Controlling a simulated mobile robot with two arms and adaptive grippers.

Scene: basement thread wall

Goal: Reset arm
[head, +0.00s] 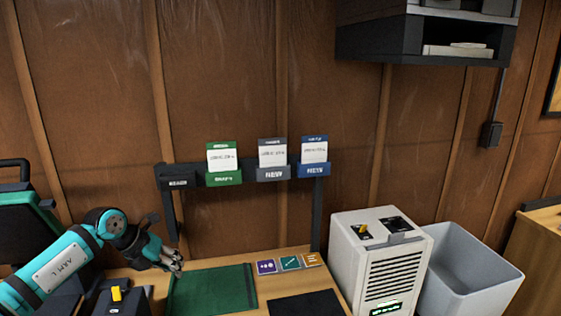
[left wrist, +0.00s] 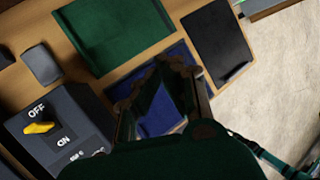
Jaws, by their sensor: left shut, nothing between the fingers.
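My left arm (head: 60,268) is teal and comes in from the left in the head view. Its gripper (head: 176,266) is shut and empty, held above the wooden table at the left edge of the green mat (head: 213,290). In the left wrist view the gripper fingers (left wrist: 160,75) reach up over a blue mat (left wrist: 158,118), with the green mat (left wrist: 118,30) beyond. My right gripper is in neither view.
A switch box (left wrist: 62,128) with a yellow lever stands close to the left gripper. A rack with cards (head: 267,172) is behind the table. A black mat (head: 305,304), a white machine (head: 375,265) and a grey bin (head: 470,270) are to the right.

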